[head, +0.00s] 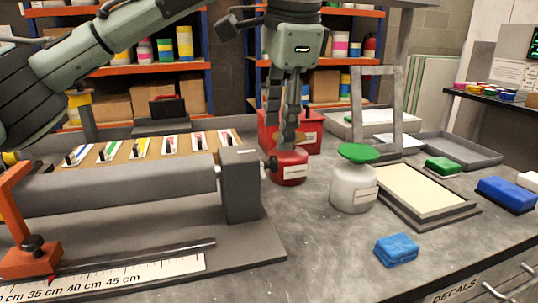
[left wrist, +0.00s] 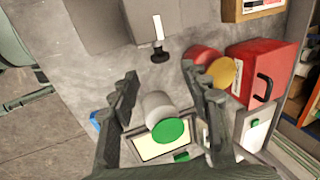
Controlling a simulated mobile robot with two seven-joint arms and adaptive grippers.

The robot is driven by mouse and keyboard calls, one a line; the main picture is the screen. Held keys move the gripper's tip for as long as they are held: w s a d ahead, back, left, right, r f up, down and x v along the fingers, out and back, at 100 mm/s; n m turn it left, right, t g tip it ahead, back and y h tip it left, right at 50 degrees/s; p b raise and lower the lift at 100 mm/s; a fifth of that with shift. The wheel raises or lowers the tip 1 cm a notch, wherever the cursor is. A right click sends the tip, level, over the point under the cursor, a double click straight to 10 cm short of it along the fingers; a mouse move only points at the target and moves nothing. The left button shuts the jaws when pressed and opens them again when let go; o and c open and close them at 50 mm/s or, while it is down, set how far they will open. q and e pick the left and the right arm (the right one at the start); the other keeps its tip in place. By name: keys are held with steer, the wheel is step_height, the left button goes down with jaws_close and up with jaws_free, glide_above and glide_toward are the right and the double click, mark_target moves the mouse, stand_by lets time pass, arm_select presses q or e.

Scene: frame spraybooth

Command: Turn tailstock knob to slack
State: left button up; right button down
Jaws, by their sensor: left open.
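The tailstock (head: 240,185) is a dark grey block at the right end of the long grey roller (head: 120,192). Its small black knob (head: 271,163) sticks out on the right side; in the left wrist view the knob (left wrist: 159,53) sits at the end of a pale shaft, beyond the fingertips and roughly between them. My left gripper (head: 283,143) points down, above and slightly right of the knob in the head view. Its fingers (left wrist: 160,76) are wide apart and empty, and do not appear to touch the knob. My right gripper is not in view.
A red can (head: 290,170) stands just right of the knob, with a red box (head: 305,138) behind. A white jar with a green lid (head: 357,154) stands further right, beside a framed screen (head: 422,190). A blue block (head: 396,249) lies in front. The bench between is bare.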

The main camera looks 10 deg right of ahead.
mark_target(274, 157)
arm_select(q)
steer(key=x, duration=0.7)
jaws_close()
